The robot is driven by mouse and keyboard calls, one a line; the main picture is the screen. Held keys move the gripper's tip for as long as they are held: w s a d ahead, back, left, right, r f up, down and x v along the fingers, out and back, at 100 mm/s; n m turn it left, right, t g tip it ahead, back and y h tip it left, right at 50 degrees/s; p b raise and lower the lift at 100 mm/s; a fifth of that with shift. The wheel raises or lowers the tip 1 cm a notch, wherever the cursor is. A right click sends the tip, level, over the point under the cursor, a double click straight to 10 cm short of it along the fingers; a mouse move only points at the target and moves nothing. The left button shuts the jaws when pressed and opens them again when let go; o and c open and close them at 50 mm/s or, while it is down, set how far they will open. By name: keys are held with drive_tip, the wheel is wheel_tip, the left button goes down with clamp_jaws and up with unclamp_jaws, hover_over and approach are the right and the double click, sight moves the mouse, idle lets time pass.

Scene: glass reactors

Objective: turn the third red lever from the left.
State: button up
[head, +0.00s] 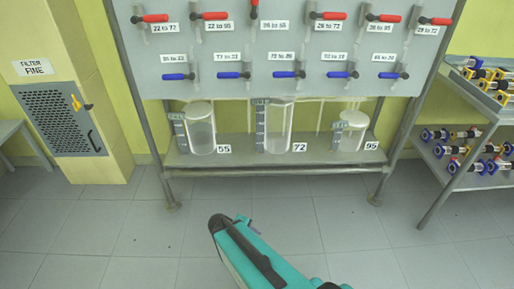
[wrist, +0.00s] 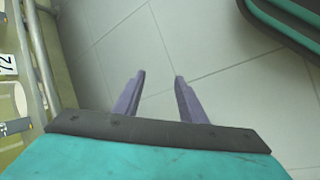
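A row of red levers runs along the top of the grey panel (head: 290,50). The third red lever from the left (head: 254,9) stands upright, partly cut off by the top edge of the head view, above a label that looks like "95 to 55". The second (head: 215,15) and fourth (head: 330,15) red levers beside it lie about level. My gripper (head: 247,222) is low in front of the rack, well below and apart from the levers. In the wrist view its two purple fingers (wrist: 158,82) are spread, with only floor between them.
Blue levers (head: 233,75) form a lower row. Glass vessels (head: 201,130) stand on the rack shelf (head: 245,159), by labels 55, 72 and 95. A filter cabinet (head: 60,120) stands left, a loaded cart (head: 480,140) right. The floor in front is clear.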

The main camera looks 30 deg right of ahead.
drive_tip(key=s+a+f+m+g+y, duration=0.2)
drive_tip(key=s+a+f, duration=0.3)
drive_tip(key=s+a, duration=0.3)
drive_tip(key=s+a+f+m+g+y, duration=0.2)
drive_tip(key=s+a+f+y, duration=0.2)
drive_tip(key=s+a, duration=0.4)
drive_tip(key=shift+s+a+f+m, duration=0.3)
drive_tip(key=shift+s+f, duration=0.2)
drive_tip(key=shift+f, duration=0.25)
drive_tip(key=shift+d, duration=0.1)
drive_tip(key=shift+c, duration=0.9)
